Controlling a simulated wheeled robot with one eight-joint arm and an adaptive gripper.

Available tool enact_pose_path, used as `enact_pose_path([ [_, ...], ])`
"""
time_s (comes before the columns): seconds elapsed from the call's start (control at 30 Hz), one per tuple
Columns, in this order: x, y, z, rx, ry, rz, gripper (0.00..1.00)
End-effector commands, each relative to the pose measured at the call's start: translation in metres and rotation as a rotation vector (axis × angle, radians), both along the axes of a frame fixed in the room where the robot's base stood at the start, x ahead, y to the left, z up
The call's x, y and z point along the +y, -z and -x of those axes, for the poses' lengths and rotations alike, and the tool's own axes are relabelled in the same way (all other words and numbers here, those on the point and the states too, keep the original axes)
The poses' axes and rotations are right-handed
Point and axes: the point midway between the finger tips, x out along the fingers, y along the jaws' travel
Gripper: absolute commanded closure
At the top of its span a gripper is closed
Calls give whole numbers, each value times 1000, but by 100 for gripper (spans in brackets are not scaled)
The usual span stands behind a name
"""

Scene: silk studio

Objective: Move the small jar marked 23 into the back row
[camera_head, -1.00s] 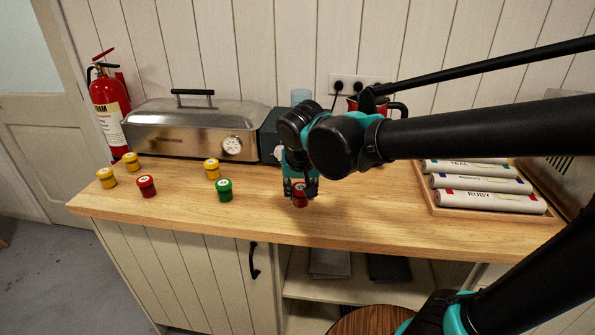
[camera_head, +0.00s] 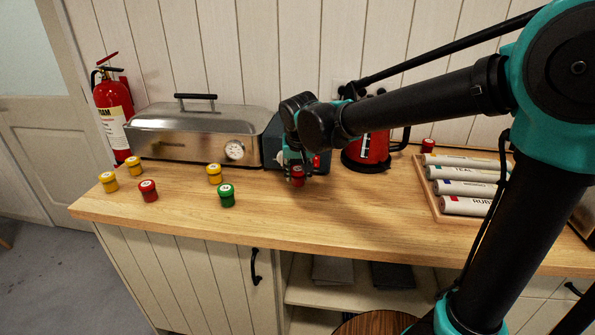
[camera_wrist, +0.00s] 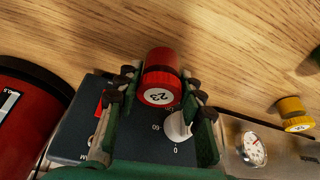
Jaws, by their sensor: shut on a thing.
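The small red jar marked 23 (camera_wrist: 162,78) sits between the fingers of my gripper (camera_wrist: 160,100) in the wrist view, its numbered white lid facing the camera. My gripper is shut on it. In the head view the red jar (camera_head: 297,177) is below my gripper (camera_head: 297,166), over the counter in front of the dark box. I cannot tell whether it touches the wood. Two yellow jars, one at left (camera_head: 133,163) and one at middle (camera_head: 214,173), stand farther back. A yellow (camera_head: 108,182), a red (camera_head: 148,191) and a green jar (camera_head: 227,195) stand nearer the front.
A steel cooker (camera_head: 195,135) stands behind the jars, beside a dark box with a knob (camera_wrist: 75,122). A red kettle (camera_head: 368,148), another red jar (camera_head: 428,146) and a tray of labelled rolls (camera_head: 432,203) are to the right. The front middle counter is clear.

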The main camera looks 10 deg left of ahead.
Motion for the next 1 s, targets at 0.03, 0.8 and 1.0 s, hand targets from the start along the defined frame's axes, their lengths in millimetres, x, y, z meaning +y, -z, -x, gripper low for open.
enact_pose_path([
  [0.03, 1, 0, -3, 0, 1, 0, 92],
  [0.8, 10, 18, -37, -1, 0, 0, 60],
  [1.0, 10, 18, -37, -1, 0, 0, 53],
])
